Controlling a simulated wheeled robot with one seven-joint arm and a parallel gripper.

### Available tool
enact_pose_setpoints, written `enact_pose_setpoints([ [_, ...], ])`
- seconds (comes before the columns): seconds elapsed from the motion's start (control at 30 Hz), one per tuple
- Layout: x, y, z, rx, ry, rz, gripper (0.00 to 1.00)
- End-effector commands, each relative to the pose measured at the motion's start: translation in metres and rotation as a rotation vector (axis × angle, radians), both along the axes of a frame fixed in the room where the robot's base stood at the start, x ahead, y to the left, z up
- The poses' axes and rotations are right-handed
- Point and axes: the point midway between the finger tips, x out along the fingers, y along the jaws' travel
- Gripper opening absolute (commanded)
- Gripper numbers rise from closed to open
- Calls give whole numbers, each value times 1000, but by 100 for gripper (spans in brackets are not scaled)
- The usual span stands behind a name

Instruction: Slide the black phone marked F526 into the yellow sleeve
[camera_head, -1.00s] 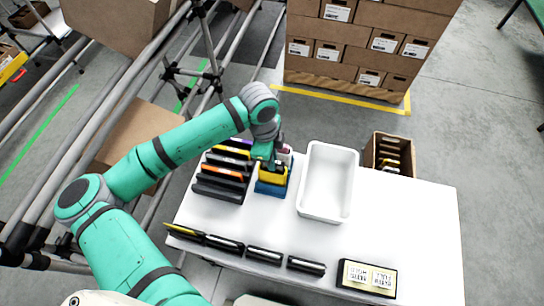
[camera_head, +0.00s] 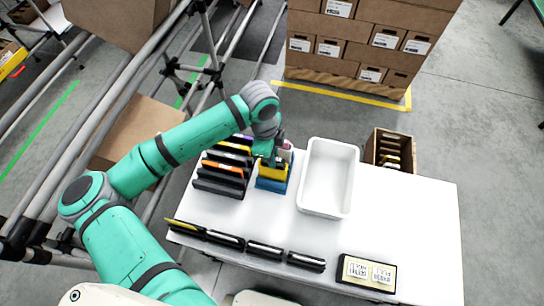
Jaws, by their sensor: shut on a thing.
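The yellow sleeve (camera_head: 272,172) stands near the back left of the white table, against a blue sleeve-like block (camera_head: 270,185) just in front of it. My gripper (camera_head: 274,161) is right above the yellow sleeve and is shut, pointing down. What is between its fingers is hidden by the gripper and too small to make out. I cannot tell whether it is inside the sleeve. No F526 mark is readable anywhere, so I cannot pick out the black phone.
A row of dark slabs with coloured bands (camera_head: 221,170) stands left of the sleeve. An empty white bin (camera_head: 327,180) is close on its right. Several flat black items (camera_head: 265,251) line the front edge near a label tray (camera_head: 367,273). The table's right side is clear.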

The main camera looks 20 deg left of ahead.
Motion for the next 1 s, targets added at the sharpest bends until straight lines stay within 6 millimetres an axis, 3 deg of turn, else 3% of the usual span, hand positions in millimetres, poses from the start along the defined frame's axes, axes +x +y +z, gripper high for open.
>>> enact_pose_setpoints([
  [0.9,0,1,-6,0,0,2,0],
  [0.93,0,1,-6,0,0,2,14],
  [1.0,0,1,-6,0,0,2,31],
])
